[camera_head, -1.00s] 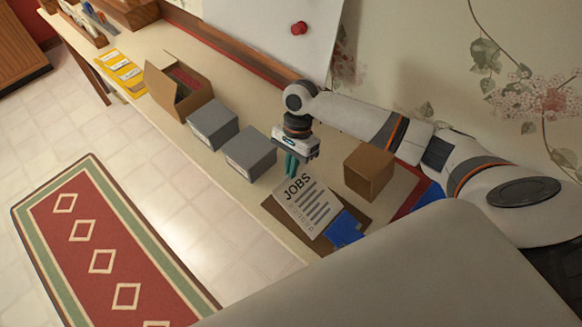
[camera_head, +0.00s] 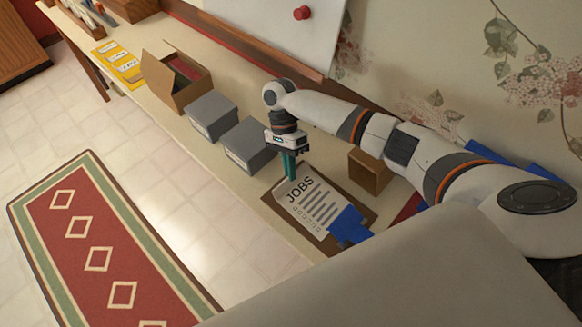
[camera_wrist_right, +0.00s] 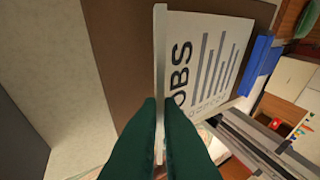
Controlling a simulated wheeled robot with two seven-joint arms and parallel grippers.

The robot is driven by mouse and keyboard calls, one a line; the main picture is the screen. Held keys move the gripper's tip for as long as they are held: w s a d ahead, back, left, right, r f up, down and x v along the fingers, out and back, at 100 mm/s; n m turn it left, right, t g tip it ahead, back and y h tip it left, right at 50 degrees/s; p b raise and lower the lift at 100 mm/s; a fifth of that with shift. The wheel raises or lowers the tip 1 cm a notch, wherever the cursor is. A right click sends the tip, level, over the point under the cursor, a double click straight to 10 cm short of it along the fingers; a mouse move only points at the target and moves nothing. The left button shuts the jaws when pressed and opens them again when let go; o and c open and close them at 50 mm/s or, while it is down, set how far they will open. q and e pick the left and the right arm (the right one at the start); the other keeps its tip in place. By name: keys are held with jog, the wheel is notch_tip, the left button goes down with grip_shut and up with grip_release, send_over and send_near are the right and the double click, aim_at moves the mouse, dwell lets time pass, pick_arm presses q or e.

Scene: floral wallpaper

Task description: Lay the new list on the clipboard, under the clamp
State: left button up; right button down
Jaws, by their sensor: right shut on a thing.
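The list (camera_head: 303,206), a white sheet headed JOBS, lies over the brown clipboard (camera_head: 357,198), its far end next to the blue clamp (camera_head: 348,226). My right gripper (camera_head: 289,172) points down and is shut on the heading end of the list. In the right wrist view the green fingers (camera_wrist_right: 162,110) pinch a thin upright strip at the sheet's edge, and the printed face (camera_wrist_right: 212,62) stretches to the clamp (camera_wrist_right: 256,62). I cannot tell whether the sheet's end is under the clamp. The clipboard (camera_wrist_right: 122,40) shows beside it. My left gripper is out of view.
A small brown box (camera_head: 368,173) stands right of the clipboard. Two grey boxes (camera_head: 248,146) and an open cardboard box (camera_head: 178,80) stand along the narrow table to the left. Yellow folders (camera_head: 120,64) lie farther off. The table's front edge is close to the clipboard.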

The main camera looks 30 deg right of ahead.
jog(key=c, duration=1.5)
grip_release()
jog(key=shift+w+d+r, duration=0.1)
jog(key=shift+w+r, duration=0.15)
jog(key=shift+r, duration=0.1)
jog(key=v, duration=1.1)
jog(key=shift+r, duration=0.15)
